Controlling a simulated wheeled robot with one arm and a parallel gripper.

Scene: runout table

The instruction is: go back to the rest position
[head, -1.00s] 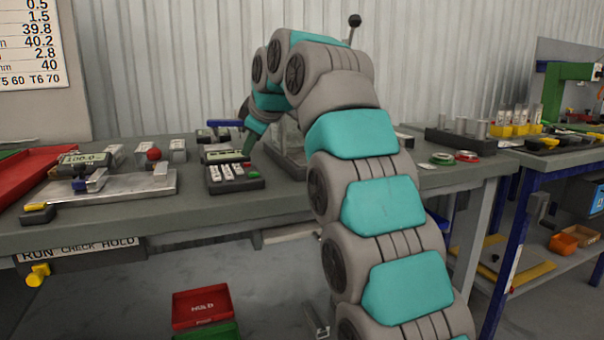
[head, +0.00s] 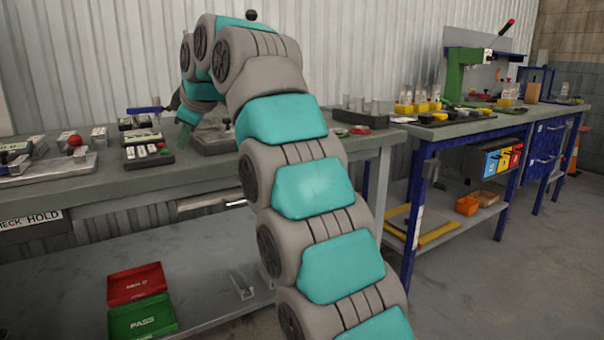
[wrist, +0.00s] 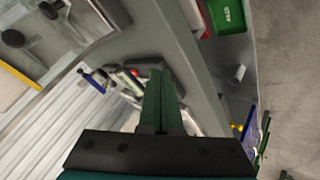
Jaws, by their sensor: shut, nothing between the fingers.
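My gripper shows in the wrist view (wrist: 160,80) as green fingers held together, with nothing between them. In the head view my gripper (head: 185,135) is partly hidden by my teal and grey arm. It hangs over the grey runout table (head: 130,190), just right of a dark keypad box (head: 148,150) with white keys. I cannot tell whether the fingertips touch anything.
A gauge fixture with a red knob (head: 75,141) sits on the table at left. A red HOLD tray (head: 137,284) and a green PASS tray (head: 142,317) lie low beneath. A blue-legged bench (head: 420,180) with a green press (head: 462,75) stands at right. Floor at lower right is clear.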

